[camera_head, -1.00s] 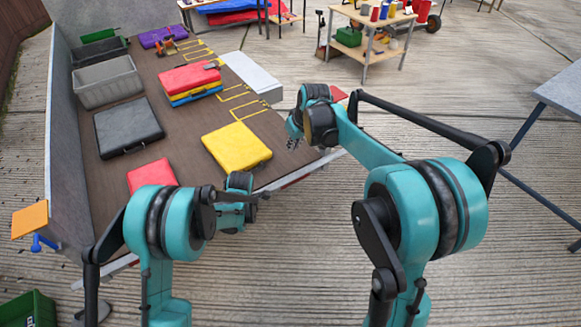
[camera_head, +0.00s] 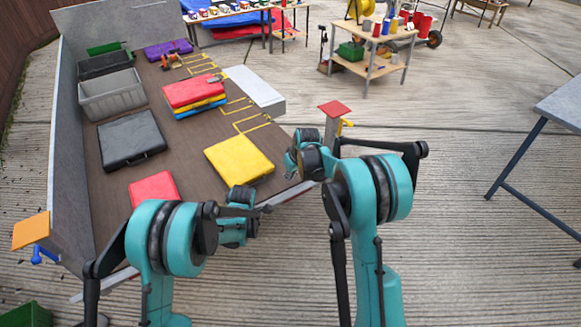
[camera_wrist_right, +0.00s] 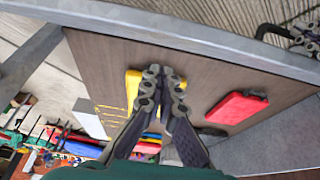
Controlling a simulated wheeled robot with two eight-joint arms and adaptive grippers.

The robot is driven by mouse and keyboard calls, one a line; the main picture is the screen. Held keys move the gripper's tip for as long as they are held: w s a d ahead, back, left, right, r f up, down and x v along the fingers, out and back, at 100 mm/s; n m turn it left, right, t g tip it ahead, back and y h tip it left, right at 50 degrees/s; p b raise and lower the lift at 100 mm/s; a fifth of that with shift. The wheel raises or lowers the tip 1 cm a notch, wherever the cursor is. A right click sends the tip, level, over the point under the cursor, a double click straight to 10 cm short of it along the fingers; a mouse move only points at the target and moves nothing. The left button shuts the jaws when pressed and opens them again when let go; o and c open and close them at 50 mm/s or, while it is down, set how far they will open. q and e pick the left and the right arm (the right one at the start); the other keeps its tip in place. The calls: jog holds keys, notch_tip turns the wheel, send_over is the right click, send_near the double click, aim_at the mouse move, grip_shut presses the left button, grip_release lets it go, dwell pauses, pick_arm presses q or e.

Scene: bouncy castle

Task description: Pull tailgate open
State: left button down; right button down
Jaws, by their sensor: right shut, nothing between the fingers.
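A flat bed with a brown floor (camera_head: 185,150) fills the left of the head view. A pale strip (camera_head: 285,196) runs along its near edge. I cannot tell whether this strip is the tailgate. In the right wrist view a grey rim (camera_wrist_right: 205,38) crosses above the brown floor. My right gripper (camera_head: 291,172) is near the bed's near right corner. In its wrist view its fingers (camera_wrist_right: 163,75) are shut and empty, pointing towards the rim. My left gripper (camera_head: 262,207) is by the near edge, mostly hidden by its arm; its fingers are unclear.
On the bed lie a yellow case (camera_head: 238,158), a red case (camera_head: 153,188), a black case (camera_head: 131,138) and a grey crate (camera_head: 112,93). A red-topped post (camera_head: 334,108) and an orange plate (camera_head: 31,230) flank the bed. A grey table (camera_head: 562,103) stands right; concrete between is clear.

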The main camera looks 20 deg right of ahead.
aim_at(295, 191)
pick_arm(q)
jog(key=shift+w+a, duration=0.3)
pick_arm(e)
jog(key=shift+s+d+f, duration=0.25)
jog(key=shift+s+f, duration=0.45)
jog(key=shift+s, duration=0.25)
jog(key=shift+s+d+f, duration=0.3)
jog(key=shift+s+f, duration=0.2)
jog(key=shift+s, duration=0.3)
pick_arm(q)
jog(key=c, duration=1.7)
grip_release()
jog(key=shift+c, duration=0.2)
jog(key=shift+r, duration=0.1)
